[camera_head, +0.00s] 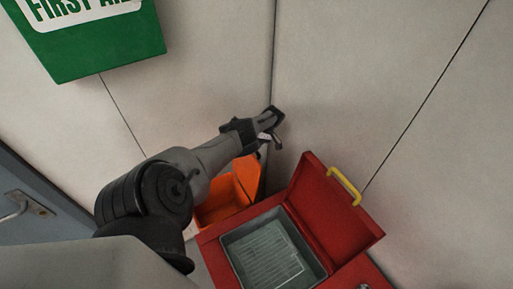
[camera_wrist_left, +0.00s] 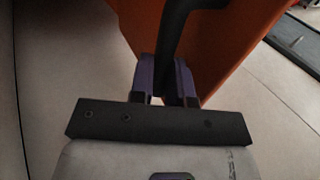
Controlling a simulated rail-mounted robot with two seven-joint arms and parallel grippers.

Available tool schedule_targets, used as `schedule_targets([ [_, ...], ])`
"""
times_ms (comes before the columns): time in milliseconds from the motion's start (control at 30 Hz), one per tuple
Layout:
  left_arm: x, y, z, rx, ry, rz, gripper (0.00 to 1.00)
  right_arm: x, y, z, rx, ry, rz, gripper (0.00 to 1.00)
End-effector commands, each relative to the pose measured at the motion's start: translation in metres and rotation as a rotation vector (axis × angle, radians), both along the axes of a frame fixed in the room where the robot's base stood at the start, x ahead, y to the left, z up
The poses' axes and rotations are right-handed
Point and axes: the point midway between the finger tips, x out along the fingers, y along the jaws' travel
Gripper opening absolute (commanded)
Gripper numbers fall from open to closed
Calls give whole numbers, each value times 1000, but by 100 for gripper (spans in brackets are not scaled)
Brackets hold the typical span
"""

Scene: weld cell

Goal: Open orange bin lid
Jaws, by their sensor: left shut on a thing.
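The orange bin (camera_head: 221,203) stands in the corner, left of the red box, partly hidden behind my left arm. Its orange lid (camera_head: 248,172) appears raised, tilted up towards the wall; the arm hides part of it. My left gripper (camera_head: 270,128) is above the bin by the wall corner. In the left wrist view, the gripper (camera_wrist_left: 165,80) is shut on a dark bar-like handle (camera_wrist_left: 178,35), with the orange lid (camera_wrist_left: 232,35) right behind it. My right gripper is not in view.
A red box (camera_head: 334,215) with a yellow handle (camera_head: 343,186) stands open right of the bin, with a grey tray inside. A green first aid box (camera_head: 105,45) hangs on the wall at upper left. A grey door (camera_head: 40,220) with a lever is at left.

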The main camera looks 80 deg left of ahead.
Motion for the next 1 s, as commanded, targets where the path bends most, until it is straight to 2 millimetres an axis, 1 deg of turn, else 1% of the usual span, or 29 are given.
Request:
schedule_targets([
  [33, -2, -2, -4, -1, 5, 5, 0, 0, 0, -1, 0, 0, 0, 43],
  [333, -2, -2, -3, -3, 4, 6, 0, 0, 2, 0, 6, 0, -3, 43],
  [367, -2, -2, -3, -3, 4, 6, 20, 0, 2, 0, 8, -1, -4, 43],
  [600, 0, -1, -1, -3, 1, 4, 42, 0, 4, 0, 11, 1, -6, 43],
  [867, 0, -1, 0, -3, 0, 2, 42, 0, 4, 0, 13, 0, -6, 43],
  [1000, 6, 1, 8, -2, -3, 2, 42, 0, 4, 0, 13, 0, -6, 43],
])
